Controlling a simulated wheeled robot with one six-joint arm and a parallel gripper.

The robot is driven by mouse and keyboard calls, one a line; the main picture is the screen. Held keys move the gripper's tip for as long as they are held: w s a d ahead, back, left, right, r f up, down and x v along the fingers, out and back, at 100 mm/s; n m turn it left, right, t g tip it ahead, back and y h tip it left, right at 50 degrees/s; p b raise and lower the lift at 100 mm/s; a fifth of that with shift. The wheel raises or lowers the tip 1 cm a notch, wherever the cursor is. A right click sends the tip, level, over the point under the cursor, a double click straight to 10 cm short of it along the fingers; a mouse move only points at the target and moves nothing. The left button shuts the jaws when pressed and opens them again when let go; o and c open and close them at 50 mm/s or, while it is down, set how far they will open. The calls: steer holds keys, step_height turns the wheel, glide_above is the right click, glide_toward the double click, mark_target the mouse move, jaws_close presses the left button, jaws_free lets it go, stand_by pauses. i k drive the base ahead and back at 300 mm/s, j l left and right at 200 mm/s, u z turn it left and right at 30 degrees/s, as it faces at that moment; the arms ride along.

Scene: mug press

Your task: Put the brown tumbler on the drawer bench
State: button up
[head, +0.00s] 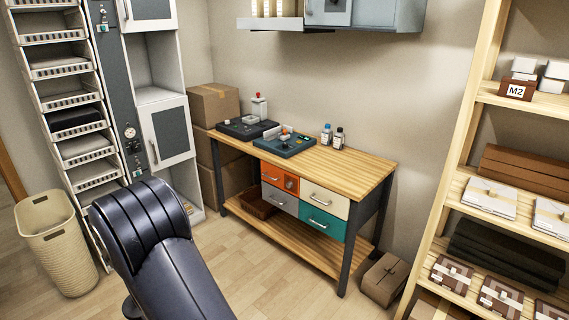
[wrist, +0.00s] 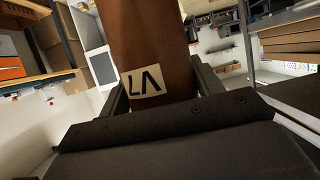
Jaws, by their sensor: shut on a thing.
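The brown tumbler (wrist: 150,45) fills the upper middle of the wrist view. A pale label with dark letters, seen upside down, is on its side. My gripper (wrist: 160,85) is shut on the tumbler, with a dark finger on each side of it. The tumbler's far end runs out of the top of that view. The drawer bench (head: 345,172) stands against the back wall in the head view, with a wooden top and orange, cream, grey and teal drawers. My gripper and the tumbler do not show in the head view; only my dark arm does.
On the bench top are a dark device (head: 247,128) at the left, a blue-grey device (head: 284,144) and two small bottles (head: 332,137) at the back. The right part of the top is clear. A wooden shelf (head: 455,205) stands at the right, a woven basket (head: 58,240) at the left.

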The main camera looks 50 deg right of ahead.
mark_target(304, 161)
steer(key=z, duration=0.4)
steer(key=i+z, duration=0.15)
steer(key=z, duration=0.6)
steer(key=i+z, duration=0.1)
steer(key=z, duration=0.3)
steer(key=i+j+z, duration=0.3)
steer(key=z, duration=0.15)
steer(key=i+j+z, duration=0.35)
steer(key=z, duration=0.15)
steer(key=i+j+z, duration=0.2)
steer(key=j+z, duration=0.25)
steer(key=i+j, duration=0.15)
steer(key=j, duration=0.25)
steer(key=i+j, duration=0.15)
steer(key=j, duration=0.25)
steer(key=i+j+z, duration=0.1)
steer(key=j, duration=0.25)
steer(key=i+j, duration=0.2)
steer(key=j, duration=0.2)
steer(key=i+j, duration=0.1)
steer(key=j, duration=0.3)
steer(key=i+j, duration=0.6)
